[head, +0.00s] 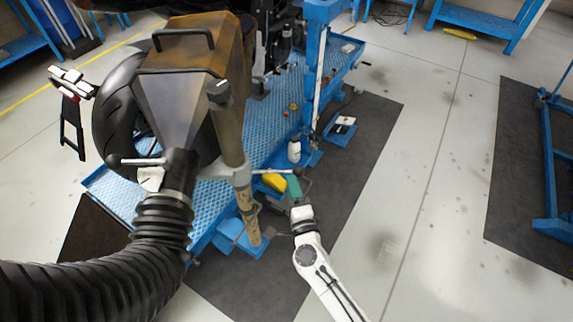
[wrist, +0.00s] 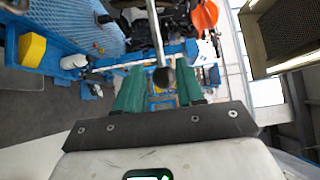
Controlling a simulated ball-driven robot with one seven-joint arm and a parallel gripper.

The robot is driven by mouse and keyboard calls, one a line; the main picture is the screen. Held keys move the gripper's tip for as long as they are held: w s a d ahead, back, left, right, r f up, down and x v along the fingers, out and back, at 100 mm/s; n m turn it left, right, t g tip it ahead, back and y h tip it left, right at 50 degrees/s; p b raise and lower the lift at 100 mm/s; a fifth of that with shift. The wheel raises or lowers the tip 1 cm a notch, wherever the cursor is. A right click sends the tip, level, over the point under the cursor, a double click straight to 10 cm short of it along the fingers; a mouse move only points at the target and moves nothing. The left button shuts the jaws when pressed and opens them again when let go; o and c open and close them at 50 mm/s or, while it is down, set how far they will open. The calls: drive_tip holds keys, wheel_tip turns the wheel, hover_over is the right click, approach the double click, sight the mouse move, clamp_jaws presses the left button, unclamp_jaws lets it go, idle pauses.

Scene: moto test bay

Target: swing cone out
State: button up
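The grey metal cone (head: 172,105) sits under a rusty brown hood with a black handle, in front of a motorcycle wheel, in the head view. A ribbed black hose (head: 160,220) joins its narrow end. A brown post (head: 229,130) stands beside it, with a thin lever (head: 268,171) reaching right from its clamp. My gripper (head: 296,184) is at the lever's outer end. In the wrist view its green fingers (wrist: 160,92) are apart, with the lever's dark round knob (wrist: 163,77) appearing between them. Whether they touch it is unclear.
A blue lift platform (head: 275,120) carries the motorcycle. A yellow block (head: 274,182) and a white bottle (head: 294,151) are near my gripper. A blue upright (head: 314,70) stands behind. Open floor (head: 430,150) lies to the right.

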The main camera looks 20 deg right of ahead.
drive_tip(key=w+d, duration=0.1)
drive_tip(key=w, duration=0.6)
drive_tip(key=shift+w+b, duration=0.35)
drive_tip(key=shift+b, duration=0.05)
drive_tip(key=shift+d+r, duration=0.1)
clamp_jaws()
